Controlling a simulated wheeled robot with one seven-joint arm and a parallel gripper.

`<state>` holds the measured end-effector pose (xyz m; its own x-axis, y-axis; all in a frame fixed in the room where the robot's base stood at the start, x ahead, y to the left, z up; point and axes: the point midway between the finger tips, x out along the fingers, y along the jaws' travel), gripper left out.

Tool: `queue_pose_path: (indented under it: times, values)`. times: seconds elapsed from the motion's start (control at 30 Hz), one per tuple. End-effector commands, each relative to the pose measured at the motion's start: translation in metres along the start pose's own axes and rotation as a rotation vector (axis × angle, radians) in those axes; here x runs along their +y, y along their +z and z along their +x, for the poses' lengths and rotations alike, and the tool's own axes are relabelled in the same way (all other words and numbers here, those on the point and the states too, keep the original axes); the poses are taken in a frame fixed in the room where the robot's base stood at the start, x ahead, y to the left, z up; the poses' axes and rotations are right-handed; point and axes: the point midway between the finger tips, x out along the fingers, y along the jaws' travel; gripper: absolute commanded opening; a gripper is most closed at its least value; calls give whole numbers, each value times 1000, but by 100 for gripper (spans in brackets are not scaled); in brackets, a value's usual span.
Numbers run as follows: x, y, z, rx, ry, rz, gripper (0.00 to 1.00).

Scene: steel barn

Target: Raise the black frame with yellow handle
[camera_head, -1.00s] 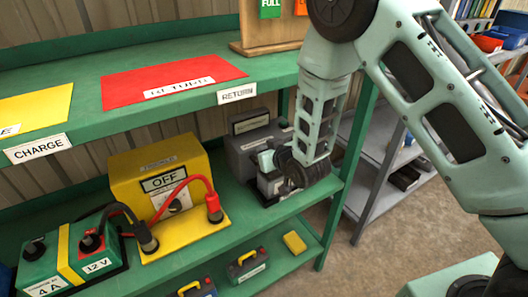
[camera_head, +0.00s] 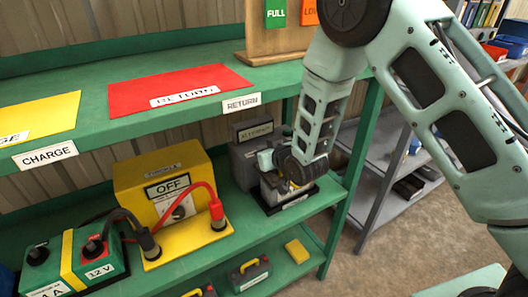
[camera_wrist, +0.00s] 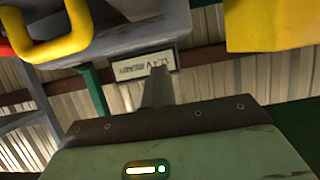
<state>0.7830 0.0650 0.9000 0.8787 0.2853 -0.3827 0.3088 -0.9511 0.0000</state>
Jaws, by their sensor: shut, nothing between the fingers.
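A thick yellow handle (camera_wrist: 45,48) shows at the upper left of the wrist view, in front of a dark grey body. In the head view only a small yellow bit shows below my wrist, above a black base (camera_head: 292,203) on the middle shelf; the black frame itself is mostly hidden by my arm. My gripper (camera_head: 267,159) is beside the grey unit, above that base. In the wrist view its fingers (camera_wrist: 157,88) are shut and empty, to the right of the yellow handle and apart from it in the picture.
The grey unit (camera_head: 243,160) stands behind my gripper; a READY label (camera_wrist: 144,65) shows in the wrist view. Left are a yellow OFF box (camera_head: 150,172) with cables and a green 12 V unit (camera_head: 70,270). The upper green shelf (camera_head: 200,116) overhangs them; a post (camera_head: 358,170) stands right.

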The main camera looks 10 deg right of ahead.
Motion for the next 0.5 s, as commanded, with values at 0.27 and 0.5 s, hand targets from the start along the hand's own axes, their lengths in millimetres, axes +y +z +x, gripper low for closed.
queue_pose_path:
  times: [0.27,0.5]
  values:
    - [0,-9,10,1,0,0,0]
    - [0,-9,11,1,0,0,0]
